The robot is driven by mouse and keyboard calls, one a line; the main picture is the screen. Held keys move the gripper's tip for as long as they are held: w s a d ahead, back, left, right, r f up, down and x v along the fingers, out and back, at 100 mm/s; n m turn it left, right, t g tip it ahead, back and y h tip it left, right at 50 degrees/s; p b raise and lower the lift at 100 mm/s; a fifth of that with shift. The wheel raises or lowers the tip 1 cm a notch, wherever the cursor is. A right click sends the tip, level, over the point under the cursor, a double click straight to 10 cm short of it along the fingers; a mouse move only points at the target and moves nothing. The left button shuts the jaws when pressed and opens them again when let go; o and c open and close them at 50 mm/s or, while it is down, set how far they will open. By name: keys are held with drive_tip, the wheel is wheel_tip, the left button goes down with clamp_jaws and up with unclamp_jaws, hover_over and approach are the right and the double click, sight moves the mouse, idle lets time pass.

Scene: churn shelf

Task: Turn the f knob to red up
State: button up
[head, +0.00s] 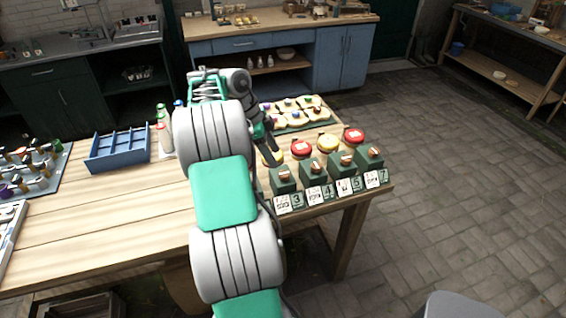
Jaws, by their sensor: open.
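Several dark green boxes stand in a row at the right front corner of the wooden table, each with a copper-coloured knob on top and white labels in front. They are the box marked 3 (283,181), the box marked 4 (313,175), another box (341,165) and the box marked 7 (369,158). I cannot read a letter f on any of them.
A green tray with several cream pieces (297,116) lies behind the row. A blue divided bin (118,151), several bottles (163,126) and a grey board of small parts (35,172) stand to the left. My arm hides the table's middle.

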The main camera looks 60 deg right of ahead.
sight(284, 173)
drive_tip(key=x, duration=0.7)
drive_tip(key=shift+s+f+b, duration=0.2)
drive_tip(key=shift+f+b, duration=0.15)
drive_tip(key=shift+b, duration=0.05)
clamp_jaws()
